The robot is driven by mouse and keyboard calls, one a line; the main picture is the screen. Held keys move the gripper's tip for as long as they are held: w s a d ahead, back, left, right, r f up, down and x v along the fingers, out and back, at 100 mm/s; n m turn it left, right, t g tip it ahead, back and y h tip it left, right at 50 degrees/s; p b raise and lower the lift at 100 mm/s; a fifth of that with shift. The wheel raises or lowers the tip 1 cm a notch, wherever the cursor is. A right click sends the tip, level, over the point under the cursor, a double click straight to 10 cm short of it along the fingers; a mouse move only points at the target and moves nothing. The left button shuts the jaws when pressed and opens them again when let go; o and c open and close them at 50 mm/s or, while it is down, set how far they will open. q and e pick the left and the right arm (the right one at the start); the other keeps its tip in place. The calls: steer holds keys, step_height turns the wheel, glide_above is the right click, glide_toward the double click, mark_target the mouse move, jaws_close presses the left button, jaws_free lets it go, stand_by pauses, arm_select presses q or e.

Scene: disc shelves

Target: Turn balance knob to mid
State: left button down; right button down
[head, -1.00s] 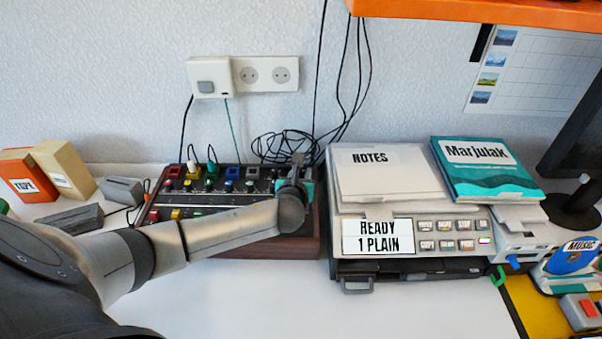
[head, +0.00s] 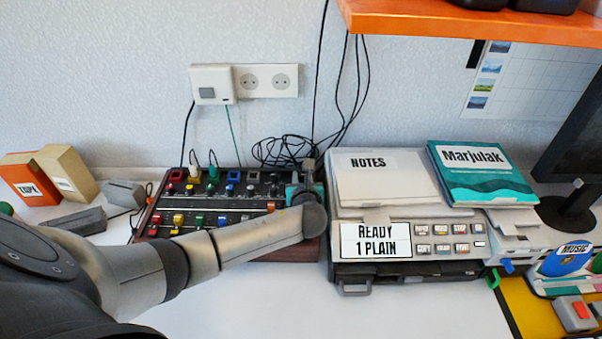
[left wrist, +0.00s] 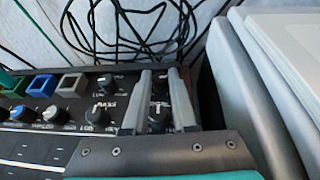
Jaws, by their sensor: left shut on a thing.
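The mixer (head: 289,250) is a dark panel in a brown wooden case, with rows of coloured buttons and knobs. My left gripper (head: 308,168) is over its far right corner. In the left wrist view, the two grey fingers of the left gripper (left wrist: 160,82) point down at the panel and are shut on a small dark knob at the right end of the back row. Another dark knob (left wrist: 158,117) shows between the fingers, nearer to me. I cannot read the labels there, and the fingers hide much of the held knob. My right gripper is out of view.
A grey printer (head: 432,225) stands close to the mixer's right side, with papers and a teal book (head: 485,185) on top. Black cables (head: 285,150) lie behind the mixer. Boxes (head: 66,172) stand at the left. The white table in front is clear.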

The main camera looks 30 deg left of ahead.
arm_select(q)
steer(key=shift+n+g, duration=0.3)
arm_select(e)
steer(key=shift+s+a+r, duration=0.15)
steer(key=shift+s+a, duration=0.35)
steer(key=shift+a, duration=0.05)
arm_select(q)
steer(key=c, duration=1)
jaws_free()
steer(key=shift+y, duration=0.3)
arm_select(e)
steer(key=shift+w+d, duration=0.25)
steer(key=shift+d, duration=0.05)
